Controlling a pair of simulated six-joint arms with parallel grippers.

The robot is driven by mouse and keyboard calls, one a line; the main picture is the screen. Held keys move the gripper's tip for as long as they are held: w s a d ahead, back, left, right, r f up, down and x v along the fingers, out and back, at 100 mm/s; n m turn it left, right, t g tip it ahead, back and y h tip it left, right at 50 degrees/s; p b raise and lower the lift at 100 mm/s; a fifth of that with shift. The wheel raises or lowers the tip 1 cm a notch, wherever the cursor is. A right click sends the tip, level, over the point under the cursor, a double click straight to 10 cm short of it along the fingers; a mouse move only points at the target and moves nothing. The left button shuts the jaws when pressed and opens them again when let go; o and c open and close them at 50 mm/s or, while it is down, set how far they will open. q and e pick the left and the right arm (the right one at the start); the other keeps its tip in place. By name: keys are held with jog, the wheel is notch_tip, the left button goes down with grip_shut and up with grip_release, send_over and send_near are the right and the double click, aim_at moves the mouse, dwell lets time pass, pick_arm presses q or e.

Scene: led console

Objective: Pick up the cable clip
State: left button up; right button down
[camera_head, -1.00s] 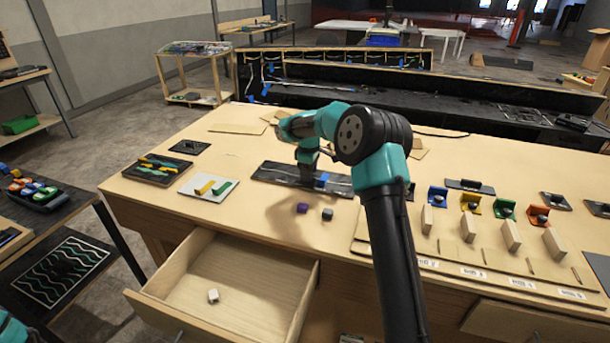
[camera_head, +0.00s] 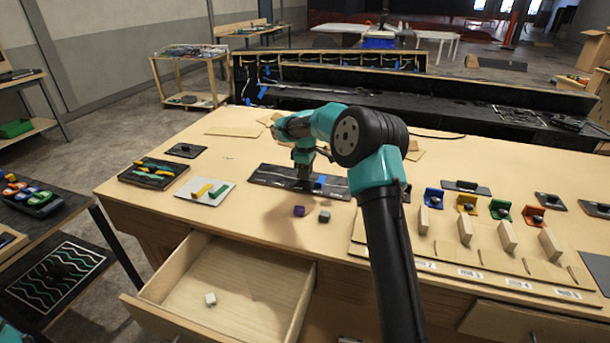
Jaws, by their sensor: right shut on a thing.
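My right gripper (camera_head: 304,179) points down at the black board (camera_head: 268,175) with thin light lines, in the middle of the workbench. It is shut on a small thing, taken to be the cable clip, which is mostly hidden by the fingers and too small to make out. A small blue piece (camera_head: 320,182) lies on the board just right of the fingertips. A purple cube (camera_head: 299,211) and a grey cube (camera_head: 324,216) sit on the bench in front of the board. My left gripper is out of view.
An open drawer (camera_head: 240,290) juts out in front, with a small white block (camera_head: 210,299) inside. A white plate (camera_head: 196,193) and a dark tray (camera_head: 130,178) hold coloured pieces at left. Coloured brackets (camera_head: 467,203) and upright wooden blocks (camera_head: 465,230) stand at right.

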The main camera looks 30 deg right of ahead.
notch_tip(320, 180, up, 3)
jog(key=shift+f, duration=0.2)
jog(key=s+a, duration=0.3)
jog(key=s, duration=0.1)
jog(key=s+a+r, duration=0.1)
jog(key=s+a, duration=0.1)
jog(key=s, duration=0.3)
jog(key=s+a, duration=0.3)
jog(key=s, duration=0.1)
jog(key=shift+s+a+r, duration=0.25)
jog(key=shift+s+a, duration=0.05)
jog(key=shift+r, duration=0.1)
jog(key=shift+r, duration=1.9)
